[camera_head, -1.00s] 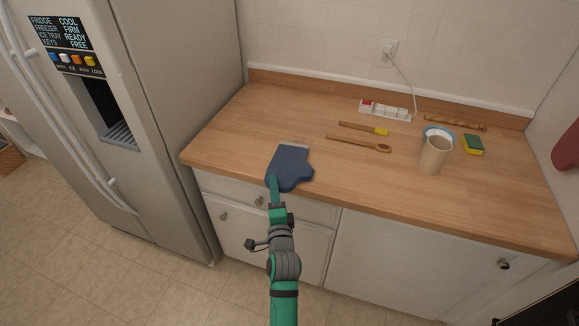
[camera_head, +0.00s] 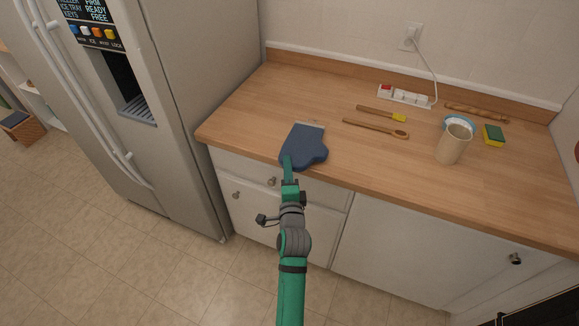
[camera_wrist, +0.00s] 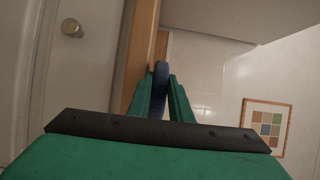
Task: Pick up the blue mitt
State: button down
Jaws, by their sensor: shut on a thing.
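The blue mitt (camera_head: 306,147) is at the front left edge of the wooden counter in the head view, its pale cuff towards the back. My gripper (camera_head: 288,167) is at the mitt's front end, at the counter edge. In the wrist view my gripper (camera_wrist: 162,95) is shut on the mitt (camera_wrist: 160,88), which shows as a thin dark blue edge between the two green fingers. Whether the mitt is clear of the counter top, I cannot tell.
On the counter (camera_head: 250,115) lie a yellow-ended brush (camera_head: 380,113) and a wooden spoon (camera_head: 375,128). A beige cup (camera_head: 453,145), a blue-rimmed bowl (camera_head: 458,121) and a sponge (camera_head: 493,135) stand right. The fridge (camera_head: 190,90) is left. Drawer knobs (camera_head: 272,181) sit below the edge.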

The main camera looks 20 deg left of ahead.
jog(key=s+d+r, duration=0.7)
jog(key=s+r, duration=0.4)
jog(key=r, duration=0.1)
jog(key=shift+s+d, duration=0.35)
jog(key=shift+d, duration=0.05)
